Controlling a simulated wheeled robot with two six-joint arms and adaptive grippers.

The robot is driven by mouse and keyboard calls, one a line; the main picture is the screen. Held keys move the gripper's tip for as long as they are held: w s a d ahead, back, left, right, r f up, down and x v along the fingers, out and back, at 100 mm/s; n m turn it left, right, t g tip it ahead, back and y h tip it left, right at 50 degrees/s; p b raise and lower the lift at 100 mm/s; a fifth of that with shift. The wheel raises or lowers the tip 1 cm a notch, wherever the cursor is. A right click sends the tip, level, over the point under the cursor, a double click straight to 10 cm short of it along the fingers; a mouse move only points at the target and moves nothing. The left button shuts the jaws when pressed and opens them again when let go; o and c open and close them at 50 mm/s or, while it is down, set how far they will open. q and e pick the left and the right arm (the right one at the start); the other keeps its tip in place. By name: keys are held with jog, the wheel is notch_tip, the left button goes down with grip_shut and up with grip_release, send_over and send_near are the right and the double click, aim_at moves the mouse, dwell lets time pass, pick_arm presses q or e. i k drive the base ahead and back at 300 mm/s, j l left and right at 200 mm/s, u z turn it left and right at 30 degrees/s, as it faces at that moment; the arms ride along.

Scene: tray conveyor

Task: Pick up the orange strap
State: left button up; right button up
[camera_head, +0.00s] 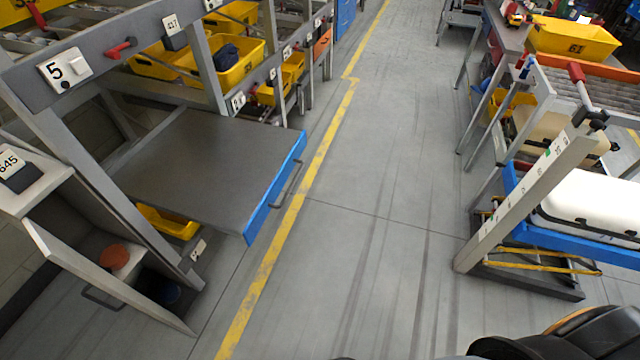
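I cannot make out an orange strap for certain in the head view. A rounded orange-brown item (113,257) sits inside the open grey cabinet at the lower left, and I cannot tell what it is. Neither of my grippers shows. Black rounded parts at the bottom right edge look like my own arm, but no fingers are visible there.
A grey pull-out shelf (200,165) with a blue front edge juts into the aisle at left. A lift table (570,240) with a white case (590,207) stands right. The middle floor (375,180) is clear.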

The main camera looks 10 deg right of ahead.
aim_at(114, 257)
jog(key=u, duration=1.5)
